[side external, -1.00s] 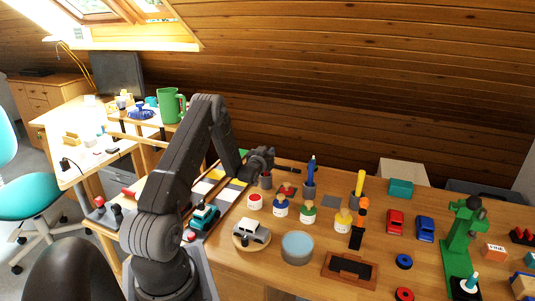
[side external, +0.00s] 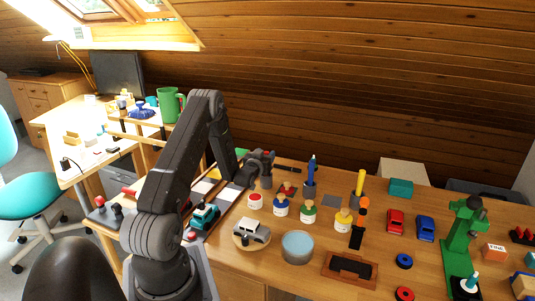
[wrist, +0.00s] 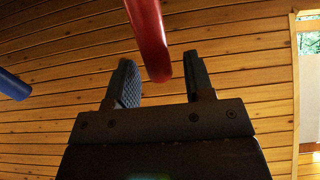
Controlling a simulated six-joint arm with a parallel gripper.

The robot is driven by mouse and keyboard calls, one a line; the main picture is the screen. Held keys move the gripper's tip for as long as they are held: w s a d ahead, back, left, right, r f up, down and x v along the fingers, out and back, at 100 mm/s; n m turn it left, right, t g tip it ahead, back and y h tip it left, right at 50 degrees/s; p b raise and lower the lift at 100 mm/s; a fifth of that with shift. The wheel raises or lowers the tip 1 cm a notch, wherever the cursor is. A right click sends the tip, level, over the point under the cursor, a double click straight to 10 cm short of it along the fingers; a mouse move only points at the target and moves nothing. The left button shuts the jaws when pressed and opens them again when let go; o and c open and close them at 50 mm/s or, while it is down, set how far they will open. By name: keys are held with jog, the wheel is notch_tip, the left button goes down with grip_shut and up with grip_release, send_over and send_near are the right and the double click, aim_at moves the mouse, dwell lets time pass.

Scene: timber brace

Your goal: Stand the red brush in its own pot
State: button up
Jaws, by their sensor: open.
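The red brush (wrist: 150,38) shows in the wrist view as a smooth red rod with a rounded end. That end lies between my two open fingers (wrist: 161,82), with gaps on both sides. In the side view my gripper (side external: 266,155) is at the back left of the table, just above a dark grey pot (side external: 266,182). A small bit of red shows at the jaws; the rest of the brush is hidden there. I cannot tell whether its lower end is inside that pot. A blue brush (side external: 311,168) and a yellow brush (side external: 360,181) stand in other pots.
Paint jars, one with a red top (side external: 254,202) and one with a blue top (side external: 281,207), stand in front of the pot. A silver car (side external: 253,231) and a round grey-blue tin (side external: 297,247) are nearer. A green mug (side external: 171,106) stands on the raised shelf.

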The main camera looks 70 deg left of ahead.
notch_tip(320, 180, up, 7)
jog(key=w+d+r+m+h, duration=0.25)
jog(key=w+d+r, duration=0.35)
jog(key=d, duration=0.4)
jog(key=s+d+r+m+g+h, duration=0.15)
jog(key=d+r+h, duration=0.4)
jog(key=d, duration=0.95)
jog(key=s+d+r+m+g+h, duration=0.2)
jog(key=s+d+r, duration=0.2)
jog(key=s+d, duration=0.7)
jog(key=s+d+f+m+g+h, duration=0.1)
jog(key=s+d+m+g+h, duration=0.1)
jog(key=s+d, duration=1)
jog(key=shift+s+f+m+g+h, duration=0.2)
jog(key=shift+s+m+g+h, duration=0.25)
jog(key=shift+s+g, duration=0.35)
